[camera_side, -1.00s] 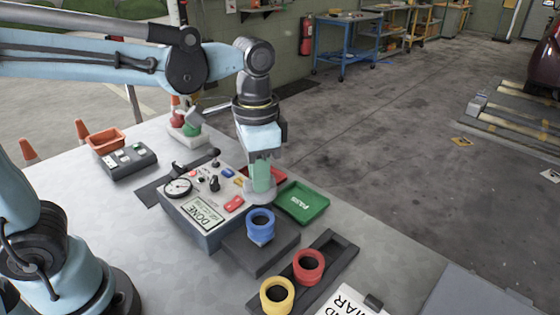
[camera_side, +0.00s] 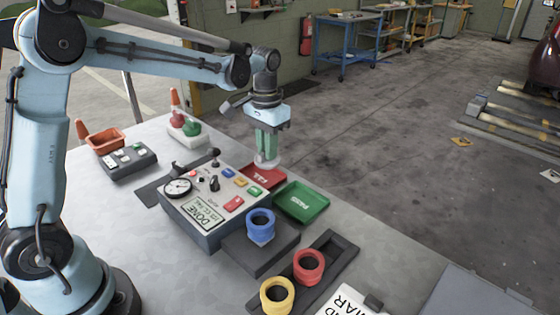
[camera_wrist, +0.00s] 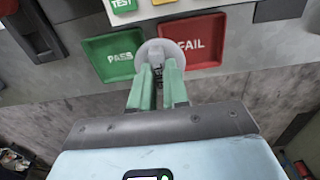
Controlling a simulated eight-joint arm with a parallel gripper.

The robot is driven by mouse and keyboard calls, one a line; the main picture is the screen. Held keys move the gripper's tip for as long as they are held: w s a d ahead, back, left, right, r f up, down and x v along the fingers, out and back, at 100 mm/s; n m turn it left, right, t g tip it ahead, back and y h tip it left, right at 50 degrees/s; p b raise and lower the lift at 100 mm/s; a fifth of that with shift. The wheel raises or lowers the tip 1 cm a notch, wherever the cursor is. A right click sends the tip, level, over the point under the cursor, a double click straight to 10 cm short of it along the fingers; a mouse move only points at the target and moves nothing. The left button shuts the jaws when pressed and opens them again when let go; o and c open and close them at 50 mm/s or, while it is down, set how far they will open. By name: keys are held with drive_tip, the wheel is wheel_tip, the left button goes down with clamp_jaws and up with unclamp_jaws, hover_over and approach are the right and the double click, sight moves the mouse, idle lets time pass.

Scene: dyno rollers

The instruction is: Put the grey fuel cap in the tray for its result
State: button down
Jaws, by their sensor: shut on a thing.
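My gripper (camera_side: 267,148) is shut on the grey fuel cap (camera_side: 267,161), which hangs below the green fingers. In the wrist view the pale round cap (camera_wrist: 160,47) shows ahead of the fingertips (camera_wrist: 158,78), overlapping the gap between the two trays and the near edge of each. The red FAIL tray (camera_side: 263,177) lies behind the tester box in the side view, with the cap seen over its far edge. The green PASS tray (camera_side: 302,202) lies in front of it to the right. The tester's display (camera_side: 206,213) reads DONE; its smaller line is hard to read.
The tester box (camera_side: 190,205) carries a gauge, knobs and colored buttons. Blue (camera_side: 261,222), red (camera_side: 309,265) and yellow (camera_side: 277,296) rings stand on dark holders nearer the camera. A dark box (camera_side: 127,162) and an orange bin (camera_side: 105,140) are at the left.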

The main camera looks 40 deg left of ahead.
drive_tip(key=a+f, duration=0.1)
drive_tip(key=w+a+f, duration=0.1)
drive_tip(key=a, duration=0.1)
drive_tip(key=w+a+f, duration=0.1)
drive_tip(key=a, duration=0.1)
drive_tip(key=shift+w+a+f, duration=0.1)
drive_tip(key=shift+a+f, duration=0.15)
drive_tip(key=shift+f, duration=2.1)
drive_tip(key=shift+f, duration=0.1)
drive_tip(key=c, duration=1.1)
unclamp_jaws()
